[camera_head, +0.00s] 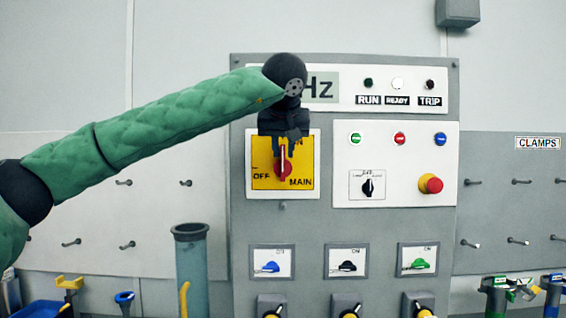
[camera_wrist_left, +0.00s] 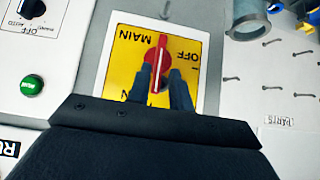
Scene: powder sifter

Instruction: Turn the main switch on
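The main switch is a red rotary knob (camera_head: 283,168) on a yellow plate (camera_head: 300,172) with a white frame, marked OFF and MAIN, with a partly covered ON mark at the top. Its handle stands upright in the head view, with the white line pointing up towards the ON mark. My left gripper (camera_head: 284,142) reaches down over the plate's top. The ON mark is mostly hidden by the gripper. My right gripper is not in view.
The grey control cabinet (camera_head: 345,225) carries lamps, push buttons, a red emergency stop (camera_head: 431,184) and several smaller switches below. A bluish tube (camera_head: 191,260) stands left of the cabinet. Pegs line the wall. The space before the cabinet's right side is clear.

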